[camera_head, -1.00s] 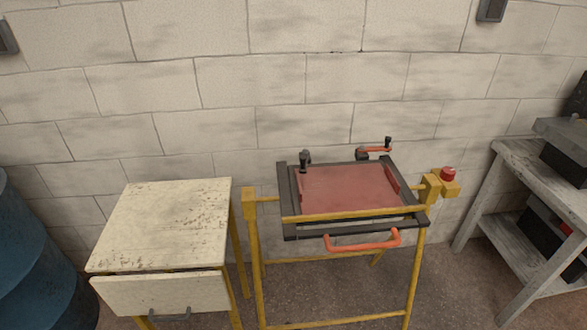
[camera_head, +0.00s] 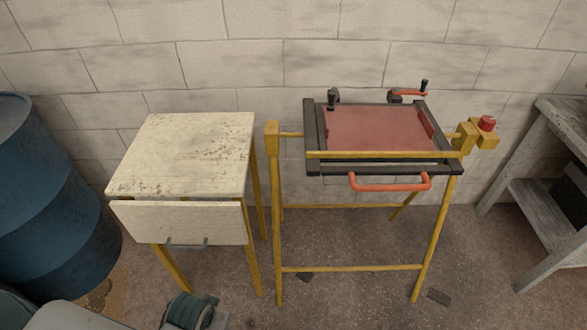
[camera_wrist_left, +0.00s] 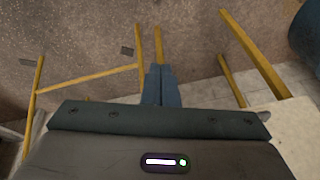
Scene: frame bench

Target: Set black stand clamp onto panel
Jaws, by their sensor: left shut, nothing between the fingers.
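The frame bench (camera_head: 347,268) stands right of centre in the head view, with a reddish panel (camera_head: 375,130) in a dark frame. A black upright clamp (camera_head: 332,99) stands at the panel's back left corner. A second clamp (camera_head: 408,93), with an orange arm and black knob, is at the back right. I cannot tell whether either clamp touches the panel. My left gripper (camera_wrist_left: 160,84) is shut and empty in the left wrist view, over floor and yellow legs. My right gripper is not in view.
A worn cream side cabinet (camera_head: 190,150) stands left of the bench. A blue drum (camera_head: 50,200) is at far left, a grey shelf table (camera_head: 560,140) at far right. An orange handle (camera_head: 390,184) juts from the bench front. A red button (camera_head: 487,123) is at its right.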

